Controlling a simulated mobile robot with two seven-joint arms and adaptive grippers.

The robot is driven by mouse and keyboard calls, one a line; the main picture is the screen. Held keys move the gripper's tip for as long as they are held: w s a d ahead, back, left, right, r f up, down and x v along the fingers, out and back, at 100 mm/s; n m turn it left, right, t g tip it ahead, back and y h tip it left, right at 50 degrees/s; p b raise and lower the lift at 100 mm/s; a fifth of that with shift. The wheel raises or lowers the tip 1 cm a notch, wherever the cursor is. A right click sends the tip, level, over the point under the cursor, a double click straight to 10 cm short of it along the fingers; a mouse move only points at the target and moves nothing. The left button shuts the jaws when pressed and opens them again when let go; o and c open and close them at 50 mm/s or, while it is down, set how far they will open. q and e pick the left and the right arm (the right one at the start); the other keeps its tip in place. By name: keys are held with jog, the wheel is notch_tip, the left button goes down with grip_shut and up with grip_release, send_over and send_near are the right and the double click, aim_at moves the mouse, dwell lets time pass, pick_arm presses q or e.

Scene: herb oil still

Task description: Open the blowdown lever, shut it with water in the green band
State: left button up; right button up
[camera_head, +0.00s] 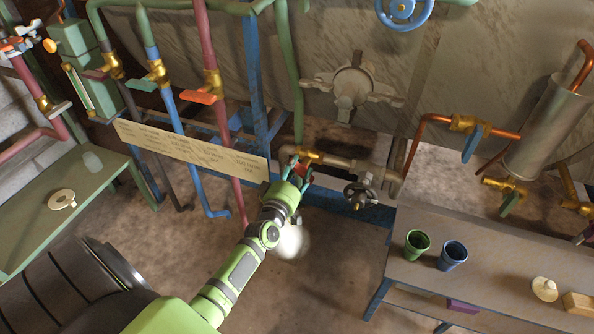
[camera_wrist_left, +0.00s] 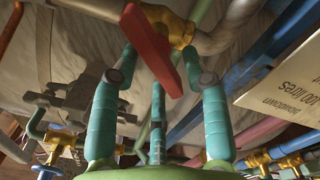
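The red blowdown lever (camera_head: 306,171) sits on a brass valve (camera_head: 307,155) in a pipe at the middle of the head view, partly hidden by my gripper. In the left wrist view, the red lever (camera_wrist_left: 151,48) slants between my teal fingers, with the brass valve (camera_wrist_left: 172,22) behind it. My left gripper (camera_head: 296,168) has its fingers spread around the lever; no firm grip shows. A gauge glass (camera_head: 77,91) stands upright in a green frame at the far left. Its water level and green band are too small to read. My right gripper is out of view.
A sign plate (camera_head: 190,151) hangs left of the gripper. Other pipes carry a green lever (camera_head: 153,75) and an orange lever (camera_head: 201,97). A wheel valve (camera_head: 360,191) is close on the right. A blurred white patch (camera_head: 291,242) shows below the arm. Cups stand on the right bench (camera_head: 480,225).

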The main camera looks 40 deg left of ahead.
pick_arm(q)
jog(key=v, duration=1.2)
dwell(6.8)
